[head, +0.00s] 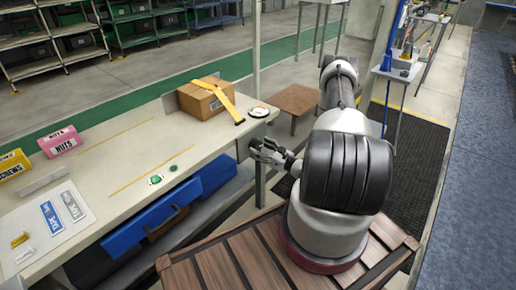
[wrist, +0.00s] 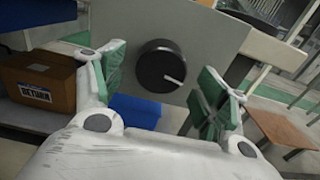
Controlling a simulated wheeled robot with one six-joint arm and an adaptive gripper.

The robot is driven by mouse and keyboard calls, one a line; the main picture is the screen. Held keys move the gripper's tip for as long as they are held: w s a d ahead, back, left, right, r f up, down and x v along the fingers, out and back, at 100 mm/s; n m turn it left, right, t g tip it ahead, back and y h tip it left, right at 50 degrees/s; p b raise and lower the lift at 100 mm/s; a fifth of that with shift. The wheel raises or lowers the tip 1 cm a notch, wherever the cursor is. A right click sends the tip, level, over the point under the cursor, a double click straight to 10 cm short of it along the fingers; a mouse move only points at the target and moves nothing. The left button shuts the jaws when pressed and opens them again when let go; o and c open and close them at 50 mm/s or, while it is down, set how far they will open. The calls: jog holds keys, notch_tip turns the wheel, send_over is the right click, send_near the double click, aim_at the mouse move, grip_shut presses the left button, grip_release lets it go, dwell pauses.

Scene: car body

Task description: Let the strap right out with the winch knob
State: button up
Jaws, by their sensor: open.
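The winch knob (wrist: 160,66) is a black round knob with a white pointer line, on a grey plate (wrist: 200,28) at the bench end. In the wrist view the pointer aims to the lower right. My gripper (wrist: 163,78) is open, with a green-padded finger on each side of the knob and visible gaps to it. In the head view my gripper (head: 260,150) is at the bench's end face and largely hides the knob. The yellow strap (head: 215,89) runs over a cardboard box (head: 198,102) and down onto the benchtop.
A round dial (head: 259,112) lies at the bench corner. The bench (head: 125,140) also holds a pink nuts box (head: 60,141) and a yellow screws box (head: 12,165). A blue case (head: 160,215) is below. A brown stool (head: 296,98) stands beyond my gripper.

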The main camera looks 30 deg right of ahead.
jog(key=shift+x, duration=0.95)
jog(key=c, duration=1)
jog(key=shift+c, duration=0.2)
jog(key=shift+n, duration=0.3)
jog(key=n, duration=0.5)
jog(key=shift+d, duration=0.1)
jog(key=n, duration=0.6)
jog(key=shift+n, duration=0.4)
jog(key=n, duration=0.5)
jog(key=shift+r, duration=0.1)
jog(key=n, duration=0.6)
